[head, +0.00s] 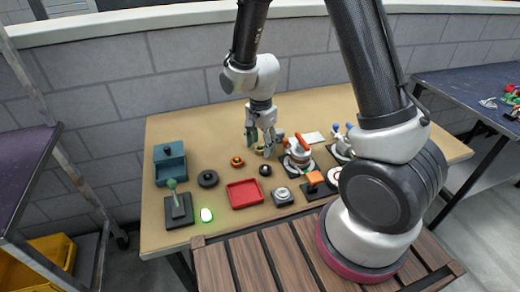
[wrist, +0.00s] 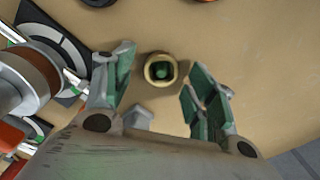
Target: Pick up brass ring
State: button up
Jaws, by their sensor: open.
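The brass ring (wrist: 160,69) lies on the tan table in the wrist view, with a dark green centre showing inside it. My gripper (wrist: 157,72) is open and empty, with one green-padded finger on each side of the ring and a gap to both. In the head view my gripper (head: 260,148) points down over the back middle of the table. The ring is mostly hidden by the fingers there. I cannot tell the exact height of the fingertips above the table.
A red tray (head: 245,193), a black ring (head: 208,179) and an orange part (head: 237,161) lie in front and left. A teal box (head: 170,162) is at the left. The table's back edge is fairly clear.

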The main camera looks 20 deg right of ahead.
jog(key=shift+f, duration=0.1)
jog(key=c, duration=1.1)
